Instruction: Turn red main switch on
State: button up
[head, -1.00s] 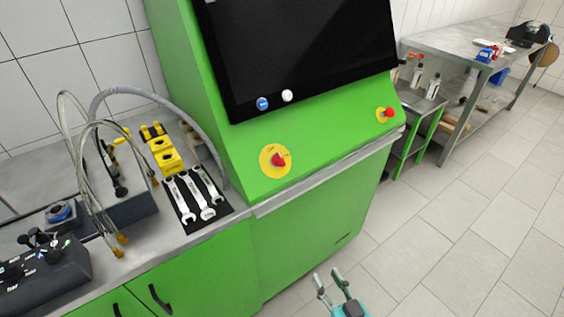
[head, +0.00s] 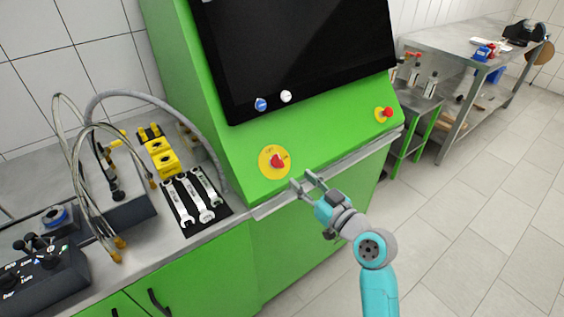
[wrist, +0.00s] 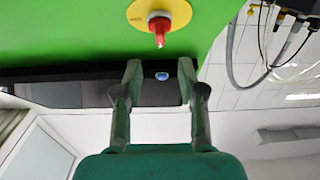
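The red main switch (head: 277,161) is a red knob on a round yellow plate, on the sloped green front of the cabinet. It also shows in the wrist view (wrist: 159,26), at the top centre, beyond the fingertips. My gripper (head: 303,183) is open and empty, just to the lower right of the switch in the head view and apart from it. In the wrist view its two fingers (wrist: 158,72) are spread, with nothing between them. The lettering on the yellow plate is too small to read.
Wrenches (head: 195,200) and hoses lie on the left bench. A grey ledge (head: 330,172) runs below the panel.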

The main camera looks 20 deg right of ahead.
aim_at(282, 162)
jog(key=x, duration=0.9)
jog(key=shift+w, duration=0.2)
grip_shut()
